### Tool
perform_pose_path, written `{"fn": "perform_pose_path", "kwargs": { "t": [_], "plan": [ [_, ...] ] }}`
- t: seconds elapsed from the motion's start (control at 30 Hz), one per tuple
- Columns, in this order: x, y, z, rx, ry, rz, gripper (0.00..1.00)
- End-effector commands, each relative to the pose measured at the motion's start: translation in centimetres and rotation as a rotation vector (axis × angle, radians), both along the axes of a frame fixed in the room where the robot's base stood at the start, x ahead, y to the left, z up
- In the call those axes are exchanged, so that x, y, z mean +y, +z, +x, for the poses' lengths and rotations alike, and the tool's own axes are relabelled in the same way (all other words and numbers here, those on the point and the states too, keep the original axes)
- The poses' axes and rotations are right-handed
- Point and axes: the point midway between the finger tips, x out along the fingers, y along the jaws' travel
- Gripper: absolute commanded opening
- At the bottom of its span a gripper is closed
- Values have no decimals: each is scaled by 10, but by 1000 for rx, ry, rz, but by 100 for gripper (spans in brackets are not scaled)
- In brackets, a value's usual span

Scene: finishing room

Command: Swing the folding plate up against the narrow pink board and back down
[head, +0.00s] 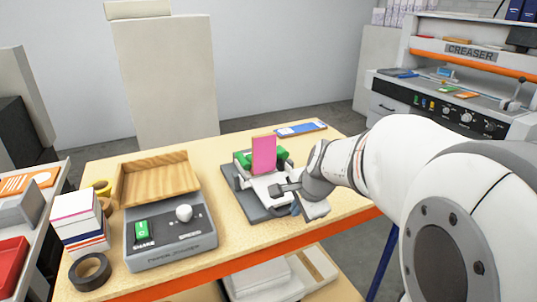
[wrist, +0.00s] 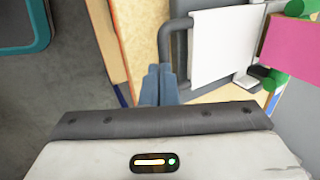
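The narrow pink board (head: 264,155) stands upright on the grey device between green knobs; it shows at the right edge of the wrist view (wrist: 293,48). The white folding plate (head: 266,184) lies about flat in front of it and shows in the wrist view (wrist: 224,46). A grey bar handle (wrist: 164,43) runs along the plate's near side. My gripper (head: 296,209) is at the device's front right. In the wrist view its blue-grey fingers (wrist: 160,72) look closed together, over or against the handle's end; I see no bar between them, and contact is unclear.
A grey control box (head: 170,245) with a wooden tray (head: 157,178) stands left on the table. A stack of cards (head: 79,218) and a black tape roll (head: 90,271) are further left. A blue card strip (head: 300,129) lies behind the device. The table's orange front edge is close.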

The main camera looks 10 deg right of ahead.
Motion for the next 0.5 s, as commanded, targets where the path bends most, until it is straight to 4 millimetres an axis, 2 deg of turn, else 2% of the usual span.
{"fn": "perform_pose_path", "kwargs": {
  "t": [0.07,0.17,0.37,0.5],
  "plan": [
    [2,-1,-2,10,3,4,0],
    [0,9,-5,7,3,4,0],
    [-5,45,-20,-4,2,2,0],
    [-9,70,-38,-7,1,1,0]
  ]
}}
